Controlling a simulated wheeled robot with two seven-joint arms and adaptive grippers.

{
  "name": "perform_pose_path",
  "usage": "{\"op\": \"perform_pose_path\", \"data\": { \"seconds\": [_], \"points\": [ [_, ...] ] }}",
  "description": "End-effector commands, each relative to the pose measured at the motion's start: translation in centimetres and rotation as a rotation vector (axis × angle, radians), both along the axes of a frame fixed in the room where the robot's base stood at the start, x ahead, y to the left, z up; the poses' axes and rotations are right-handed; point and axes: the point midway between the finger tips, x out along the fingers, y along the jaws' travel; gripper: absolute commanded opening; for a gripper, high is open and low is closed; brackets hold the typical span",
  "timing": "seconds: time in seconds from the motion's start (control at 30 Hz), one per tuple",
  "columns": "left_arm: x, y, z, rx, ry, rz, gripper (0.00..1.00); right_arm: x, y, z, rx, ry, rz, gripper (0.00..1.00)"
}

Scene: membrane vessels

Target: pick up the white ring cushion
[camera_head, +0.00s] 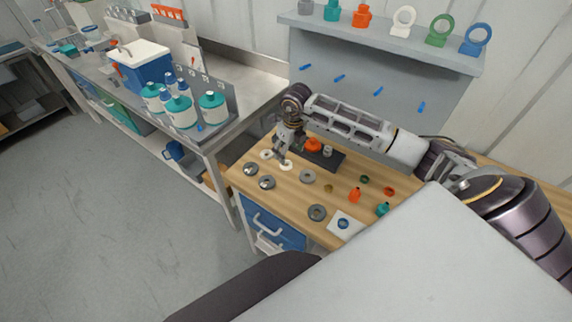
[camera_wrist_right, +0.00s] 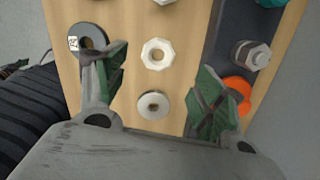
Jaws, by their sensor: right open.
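The white ring cushion (camera_wrist_right: 158,54) is a small, pale, many-sided ring with a round hole. It lies flat on the wooden bench top (camera_wrist_right: 185,20). In the head view it shows as a small white ring (camera_head: 287,166) just below my right gripper (camera_head: 282,154). In the right wrist view my right gripper (camera_wrist_right: 162,64) is open, with one green-padded finger on each side of the ring's line. Nothing is between the pads in their grip. I cannot tell the exact height of the fingertips above the ring. My left gripper is not in view.
A pale disc with a metal centre (camera_wrist_right: 153,104) and a dark labelled ring (camera_wrist_right: 88,38) lie close by. A dark tray (camera_wrist_right: 222,45) holds an orange part (camera_wrist_right: 238,90) and a metal bolt (camera_wrist_right: 251,55). A shelf (camera_head: 395,43) stands behind the bench.

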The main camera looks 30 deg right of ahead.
Motion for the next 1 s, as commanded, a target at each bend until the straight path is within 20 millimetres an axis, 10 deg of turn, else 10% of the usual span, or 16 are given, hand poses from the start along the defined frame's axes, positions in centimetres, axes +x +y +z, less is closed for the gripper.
{"op": "perform_pose_path", "data": {
  "seconds": [1.0],
  "points": [
    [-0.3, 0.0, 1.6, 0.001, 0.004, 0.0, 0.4, 0.5, 0.5, -5.0, 0.001, 0.001, -0.001, 0.69]
  ]
}}
